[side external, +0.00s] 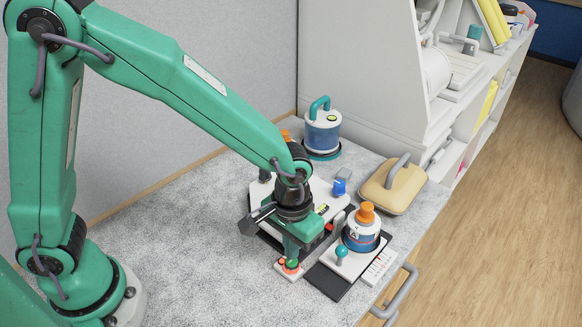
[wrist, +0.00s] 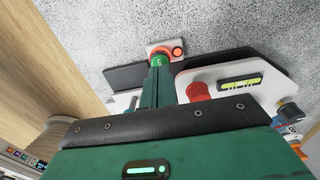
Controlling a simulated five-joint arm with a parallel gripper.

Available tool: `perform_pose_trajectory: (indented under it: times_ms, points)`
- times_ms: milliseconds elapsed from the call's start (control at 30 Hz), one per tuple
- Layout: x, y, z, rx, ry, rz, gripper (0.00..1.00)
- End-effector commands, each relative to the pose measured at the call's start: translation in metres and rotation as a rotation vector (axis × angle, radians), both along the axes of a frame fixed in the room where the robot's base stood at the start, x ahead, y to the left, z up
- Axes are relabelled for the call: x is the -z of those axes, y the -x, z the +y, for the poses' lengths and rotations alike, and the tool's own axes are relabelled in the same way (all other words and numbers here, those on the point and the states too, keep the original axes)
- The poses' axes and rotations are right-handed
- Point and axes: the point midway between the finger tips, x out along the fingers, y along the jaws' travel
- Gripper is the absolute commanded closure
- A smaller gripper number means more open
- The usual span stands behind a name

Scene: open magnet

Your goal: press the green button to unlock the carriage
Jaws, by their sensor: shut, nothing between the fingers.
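The green button (side external: 291,264) sits on a small white block at the front edge of the device, with an orange-red ring around its base. In the wrist view the green button (wrist: 159,59) shows just beyond my fingertips, beside a lit orange-red spot. My gripper (side external: 291,254) points down over the button, its fingers shut and empty. In the wrist view my gripper (wrist: 158,72) overlaps the button's near edge; whether it touches is hard to tell. The likely carriage, a white-and-blue unit with an orange top (side external: 361,236), stands upright on a dark base to the right.
A teal ball lever (side external: 341,252) stands close to the right of my gripper. A red knob (wrist: 198,91) and a green level vial (wrist: 240,82) are near my fingers. A beige handled case (side external: 392,186) and a blue-white canister (side external: 322,131) stand behind. The grey counter at left is clear.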

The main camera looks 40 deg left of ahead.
Motion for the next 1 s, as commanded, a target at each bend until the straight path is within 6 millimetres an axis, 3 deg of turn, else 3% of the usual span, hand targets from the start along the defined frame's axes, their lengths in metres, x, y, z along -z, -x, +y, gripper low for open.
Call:
perform_pose_trajectory:
  times_ms: [1000]
  points:
    - [0.0076, 0.0001, 0.0, 0.0, -0.001, 0.001, 1.0]
